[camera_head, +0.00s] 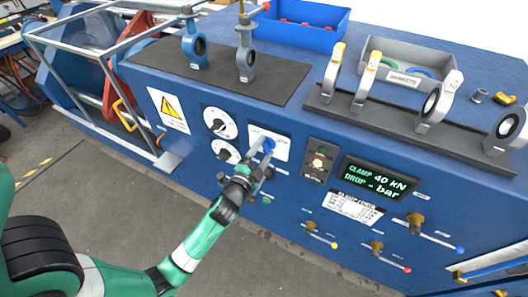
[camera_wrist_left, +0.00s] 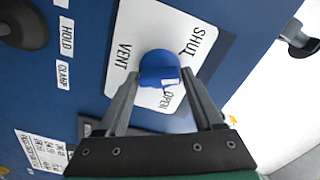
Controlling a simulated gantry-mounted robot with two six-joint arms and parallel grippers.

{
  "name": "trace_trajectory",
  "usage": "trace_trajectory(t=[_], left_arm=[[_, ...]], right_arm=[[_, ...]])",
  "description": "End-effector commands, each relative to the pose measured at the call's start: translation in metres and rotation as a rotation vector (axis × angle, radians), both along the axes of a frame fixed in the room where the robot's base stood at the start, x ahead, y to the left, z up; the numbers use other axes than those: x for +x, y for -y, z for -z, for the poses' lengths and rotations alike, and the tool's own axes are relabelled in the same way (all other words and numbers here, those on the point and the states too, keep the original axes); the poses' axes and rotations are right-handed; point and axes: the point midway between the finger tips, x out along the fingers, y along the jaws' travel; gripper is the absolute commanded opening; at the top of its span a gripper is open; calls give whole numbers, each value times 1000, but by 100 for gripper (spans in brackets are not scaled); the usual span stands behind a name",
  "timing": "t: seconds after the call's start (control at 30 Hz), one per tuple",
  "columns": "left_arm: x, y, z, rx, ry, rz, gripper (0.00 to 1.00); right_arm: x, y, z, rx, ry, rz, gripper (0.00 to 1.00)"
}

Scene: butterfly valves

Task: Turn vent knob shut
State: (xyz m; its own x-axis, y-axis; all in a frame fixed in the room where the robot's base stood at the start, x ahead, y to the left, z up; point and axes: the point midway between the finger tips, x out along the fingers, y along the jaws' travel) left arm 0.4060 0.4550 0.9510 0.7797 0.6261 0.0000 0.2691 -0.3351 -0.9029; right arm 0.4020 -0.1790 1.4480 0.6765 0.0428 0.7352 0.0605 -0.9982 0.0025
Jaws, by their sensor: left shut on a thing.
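The blue vent knob (camera_wrist_left: 158,66) sits on a white plate (camera_wrist_left: 140,25) lettered VENT, SHUT and OPEN. In the left wrist view a small white mark on the knob's lower edge faces the OPEN lettering. In the head view the knob (camera_head: 269,144) is on the front of the blue bench, partly hidden by my left gripper (camera_head: 261,149). My left gripper is shut on the knob, one finger on each side of it; in the left wrist view the fingers (camera_wrist_left: 159,77) reach up from below. My right gripper is not in view.
Two white dials (camera_head: 215,122) are left of the knob plate. A switch box (camera_head: 319,160) and a green-lettered display (camera_head: 378,184) are to its right. Several lever valves (camera_head: 415,220) stick out lower right. Rings on stands, a blue bin (camera_head: 300,35) and a grey tray (camera_head: 400,70) stand on top.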

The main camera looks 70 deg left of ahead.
Motion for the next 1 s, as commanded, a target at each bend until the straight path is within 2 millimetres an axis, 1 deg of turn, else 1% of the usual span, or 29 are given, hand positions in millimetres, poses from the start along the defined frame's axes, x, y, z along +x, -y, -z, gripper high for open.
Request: trace_trajectory(t=[0.1, 0.5, 0.7, 1.0], left_arm=[[0, 0, 1, -83, 71, 0, 13], [-1, -1, 0, -345, 280, 1, 13], [-1, -1, -1, -428, 345, 0, 13], [-1, -1, -2, -479, 386, 0, 13]], right_arm=[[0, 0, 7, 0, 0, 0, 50], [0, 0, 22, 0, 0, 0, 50], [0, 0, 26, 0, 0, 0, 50], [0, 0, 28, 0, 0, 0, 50]])
